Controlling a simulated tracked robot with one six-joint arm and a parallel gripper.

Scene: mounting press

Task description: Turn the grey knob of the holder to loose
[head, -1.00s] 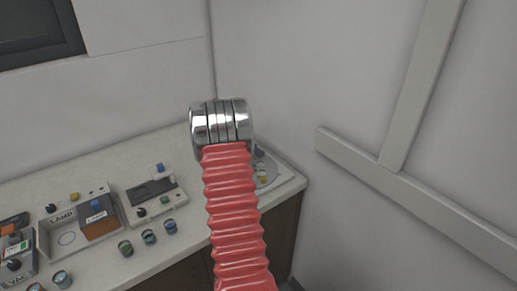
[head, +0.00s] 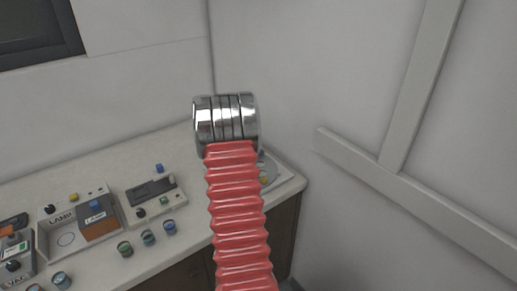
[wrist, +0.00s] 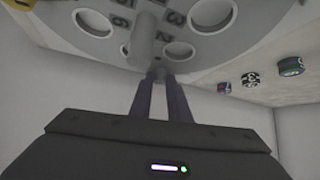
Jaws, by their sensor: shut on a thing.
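The holder is a round grey plate (wrist: 90,45) with large round holes and dark numbers, filling the top of the wrist view. A grey upright post (wrist: 143,42) stands out from it. My gripper (wrist: 158,80) has its two dark fingers close together, shut on the small grey knob (wrist: 157,73) by the post's end. The fingers hide much of the knob, and its setting cannot be read.
Several small round pieces (head: 148,237) stand along the counter's front. A LAMP box (head: 65,239) and a small grey device (head: 153,195) are to the left. Walls stand close behind and to the right of the plate.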

